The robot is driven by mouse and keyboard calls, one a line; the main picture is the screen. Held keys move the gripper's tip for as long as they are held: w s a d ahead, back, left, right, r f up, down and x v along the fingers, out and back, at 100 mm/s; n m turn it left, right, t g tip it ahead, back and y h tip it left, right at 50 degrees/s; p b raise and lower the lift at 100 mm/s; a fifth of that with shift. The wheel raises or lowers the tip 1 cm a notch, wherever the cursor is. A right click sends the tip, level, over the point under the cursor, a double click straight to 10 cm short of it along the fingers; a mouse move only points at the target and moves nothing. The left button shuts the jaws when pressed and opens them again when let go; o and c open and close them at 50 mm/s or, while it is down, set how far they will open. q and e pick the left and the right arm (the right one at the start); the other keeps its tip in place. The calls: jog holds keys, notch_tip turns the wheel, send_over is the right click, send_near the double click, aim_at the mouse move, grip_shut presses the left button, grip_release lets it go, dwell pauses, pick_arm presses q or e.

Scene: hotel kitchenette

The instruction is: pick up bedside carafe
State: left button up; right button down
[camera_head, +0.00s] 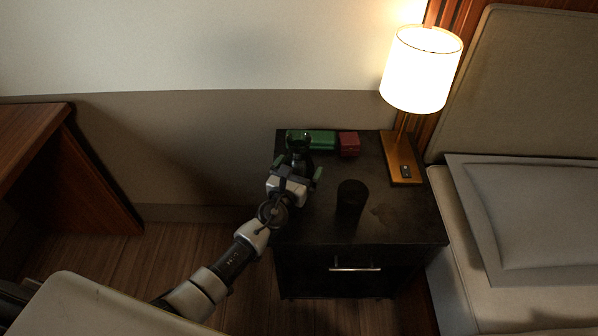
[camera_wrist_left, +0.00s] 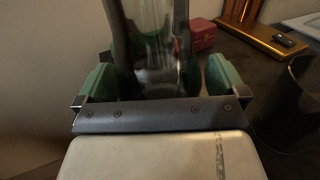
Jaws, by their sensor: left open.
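The bedside carafe (camera_head: 298,141) is a dark, see-through glass vessel standing upright on the black nightstand (camera_head: 395,215), near its back left. In the left wrist view the glass carafe (camera_wrist_left: 150,40) rises between my fingers, its top cut off by the frame. My left gripper (camera_head: 298,168) is open, with its green finger pads (camera_wrist_left: 222,75) on either side of the carafe. I cannot tell whether either pad touches the glass. The gripper hides the carafe's lower part in the head view. My right gripper is out of view.
A black cylinder (camera_head: 350,202) stands to the right of my gripper. A green box (camera_head: 320,139) and a red box (camera_head: 349,143) lie at the back. A lit lamp (camera_head: 421,70) stands at the back right. The bed (camera_head: 465,250) flanks the nightstand's right side.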

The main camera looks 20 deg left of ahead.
pick_arm(q)
jog(key=shift+w, duration=0.25)
jog(key=c, duration=1.1)
jog(key=shift+r, duration=0.1)
jog(key=shift+c, duration=1)
jog(key=shift+r, duration=0.15)
